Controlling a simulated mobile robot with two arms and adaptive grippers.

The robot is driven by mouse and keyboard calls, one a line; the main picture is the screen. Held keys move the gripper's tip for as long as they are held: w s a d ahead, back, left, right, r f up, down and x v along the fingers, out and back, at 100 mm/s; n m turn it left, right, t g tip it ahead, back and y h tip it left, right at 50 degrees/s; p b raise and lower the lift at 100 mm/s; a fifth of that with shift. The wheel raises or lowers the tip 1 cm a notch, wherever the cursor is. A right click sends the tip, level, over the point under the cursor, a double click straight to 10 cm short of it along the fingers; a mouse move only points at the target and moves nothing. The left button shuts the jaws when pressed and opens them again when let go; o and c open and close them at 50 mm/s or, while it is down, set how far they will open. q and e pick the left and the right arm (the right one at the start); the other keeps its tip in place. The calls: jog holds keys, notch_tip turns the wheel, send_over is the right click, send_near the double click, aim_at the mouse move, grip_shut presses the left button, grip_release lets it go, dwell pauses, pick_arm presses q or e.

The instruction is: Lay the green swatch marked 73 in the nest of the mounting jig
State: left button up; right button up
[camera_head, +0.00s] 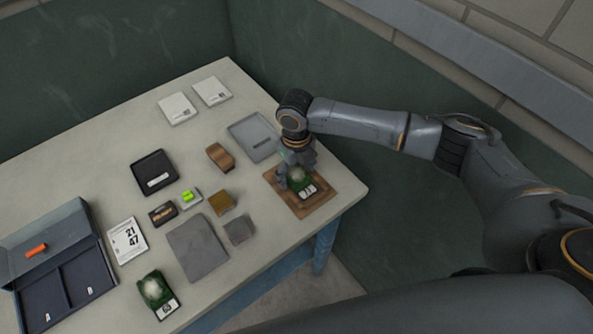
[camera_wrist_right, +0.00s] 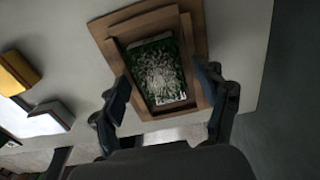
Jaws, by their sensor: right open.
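The mounting jig (camera_head: 323,203) is a brown wooden stepped frame at the table's right corner. It also shows in the right wrist view (camera_wrist_right: 104,31). A green swatch (camera_head: 301,179) with a white label lies in its nest; the number is too small to read surely. In the right wrist view the swatch (camera_wrist_right: 160,75) sits within the inner frame, with a pale patch on its turf. My right gripper (camera_head: 294,181) is just over it, open, with one finger on either side and a gap to the swatch. My left gripper is out of view.
Another green swatch (camera_head: 156,293) with a label lies at the table's front. A grey tray (camera_head: 254,137), brown block (camera_head: 220,157), yellowish block (camera_head: 222,202), grey block (camera_head: 239,230) and grey slab (camera_head: 197,247) lie left of the jig. A dark compartment box (camera_head: 58,262) is far left.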

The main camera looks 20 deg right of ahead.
aim_at(296, 174)
notch_tip(296, 174, up, 12)
jog(key=p, duration=1.1)
jog(key=shift+r, duration=0.2)
